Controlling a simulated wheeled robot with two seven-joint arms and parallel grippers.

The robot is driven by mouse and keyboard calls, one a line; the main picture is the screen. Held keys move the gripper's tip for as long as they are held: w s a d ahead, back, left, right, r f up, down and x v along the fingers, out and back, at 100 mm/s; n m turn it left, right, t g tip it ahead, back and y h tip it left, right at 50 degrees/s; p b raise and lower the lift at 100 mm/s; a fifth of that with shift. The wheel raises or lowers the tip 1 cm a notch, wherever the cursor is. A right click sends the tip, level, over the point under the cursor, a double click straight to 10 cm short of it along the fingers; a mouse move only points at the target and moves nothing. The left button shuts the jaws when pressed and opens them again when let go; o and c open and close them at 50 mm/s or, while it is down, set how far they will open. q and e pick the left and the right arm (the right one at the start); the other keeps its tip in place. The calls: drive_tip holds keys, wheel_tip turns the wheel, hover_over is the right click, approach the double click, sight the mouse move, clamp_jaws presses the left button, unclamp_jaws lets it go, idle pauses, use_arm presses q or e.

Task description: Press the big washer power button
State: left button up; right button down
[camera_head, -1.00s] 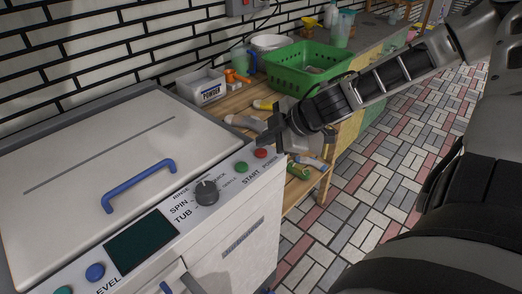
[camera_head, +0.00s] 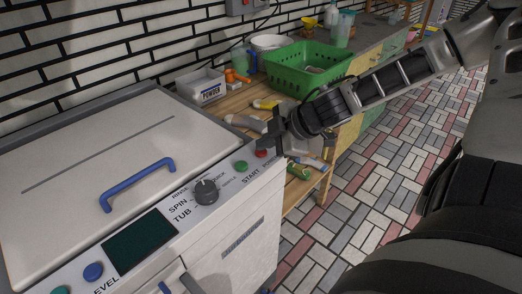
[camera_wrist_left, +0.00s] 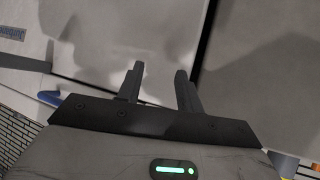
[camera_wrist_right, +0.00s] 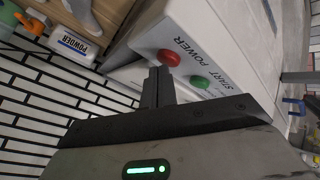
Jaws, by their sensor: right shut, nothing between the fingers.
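The white washer (camera_head: 80,150) has a sloped control panel with a round red power button (camera_head: 261,153) at its right end. The button also shows in the right wrist view (camera_wrist_right: 169,58), labelled POWER. A green start button (camera_head: 240,166) sits beside it. My right gripper (camera_head: 267,145) is shut and empty. Its fingertips are at the red button's edge and partly cover it in the head view; I cannot tell whether they touch. My left gripper (camera_wrist_left: 158,82) is open and empty, in front of plain grey surfaces in the left wrist view. It is not visible in the head view.
A dark dial (camera_head: 206,192), a dark display (camera_head: 140,240) and a blue button (camera_head: 93,272) share the panel. A blue lid handle (camera_head: 138,184) stands up from the lid. Behind is a wooden bench with a green basket (camera_head: 306,69) and powder box (camera_head: 202,86).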

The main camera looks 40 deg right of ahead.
sight(266, 152)
drive_tip(key=shift+f, duration=0.2)
drive_tip(key=shift+r, duration=0.15)
idle(0.3)
drive_tip(key=shift+r+p, duration=0.7)
drive_tip(key=shift+p, duration=0.1)
wheel_tip(266, 152, up, 5)
drive_tip(key=p, duration=0.5)
drive_tip(key=shift+r, duration=0.1)
idle(0.5)
